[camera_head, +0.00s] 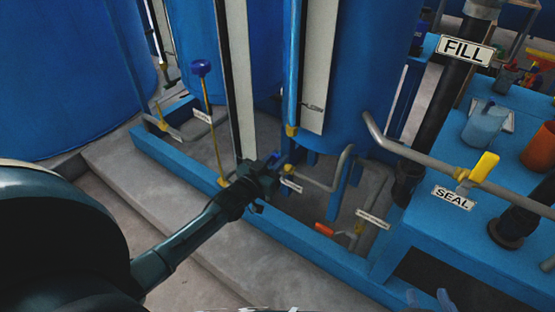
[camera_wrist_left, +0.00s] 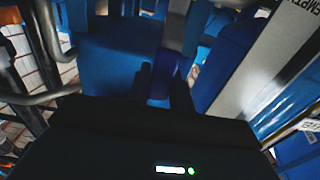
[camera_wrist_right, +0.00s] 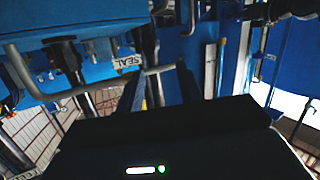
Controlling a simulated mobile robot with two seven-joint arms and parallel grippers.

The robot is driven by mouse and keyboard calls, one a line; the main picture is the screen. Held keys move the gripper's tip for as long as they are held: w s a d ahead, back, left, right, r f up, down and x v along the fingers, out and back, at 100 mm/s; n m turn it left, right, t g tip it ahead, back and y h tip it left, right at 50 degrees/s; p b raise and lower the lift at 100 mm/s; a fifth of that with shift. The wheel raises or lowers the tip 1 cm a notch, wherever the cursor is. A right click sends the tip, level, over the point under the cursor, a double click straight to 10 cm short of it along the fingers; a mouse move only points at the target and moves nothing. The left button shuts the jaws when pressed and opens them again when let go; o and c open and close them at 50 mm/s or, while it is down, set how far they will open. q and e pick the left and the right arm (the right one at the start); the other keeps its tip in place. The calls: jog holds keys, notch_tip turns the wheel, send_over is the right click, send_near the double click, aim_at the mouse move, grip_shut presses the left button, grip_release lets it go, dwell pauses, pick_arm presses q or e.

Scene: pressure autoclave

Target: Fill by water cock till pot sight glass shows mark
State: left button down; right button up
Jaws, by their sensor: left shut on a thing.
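My left gripper (camera_head: 262,178) is shut on a blue cock handle (camera_head: 277,159) low in front of the blue pot (camera_head: 365,75). In the left wrist view its fingers (camera_wrist_left: 164,88) close around a dark blue piece (camera_wrist_left: 165,68). Just behind and above is the upright sight glass (camera_head: 291,60), blue along its visible length; I cannot make out a water level. A pale scale board (camera_head: 318,50) beside it carries a small mark plate (camera_head: 313,106), too small to read. In the right wrist view my right gripper (camera_wrist_right: 160,88) is open and empty.
A grey pipe with a yellow handle (camera_head: 485,167) crosses at right above the SEAL label (camera_head: 453,198). A FILL sign (camera_head: 465,51) hangs behind. A red handle (camera_head: 324,230) sits low on the frame. A blue knob on a yellow rod (camera_head: 202,68) stands left. Cups (camera_head: 484,124) stand on the right bench.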

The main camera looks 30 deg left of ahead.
pick_arm(q)
jog(key=c, duration=1.2)
grip_release()
jog(key=shift+a, duration=0.1)
jog(key=shift+c, duration=0.2)
jog(key=s+a+p, duration=0.1)
jog(key=s+p, duration=0.2)
jog(key=s, duration=1)
jog(key=shift+a, duration=0.4)
pick_arm(e)
jog(key=shift+s+d+r+m+g+h, duration=0.2)
jog(key=shift+s+r+m+g, duration=0.1)
jog(key=shift+r, duration=0.15)
jog(key=shift+s+d+r+m+g+h, duration=0.2)
jog(key=shift+s+r, duration=0.05)
jog(key=shift+r, duration=0.2)
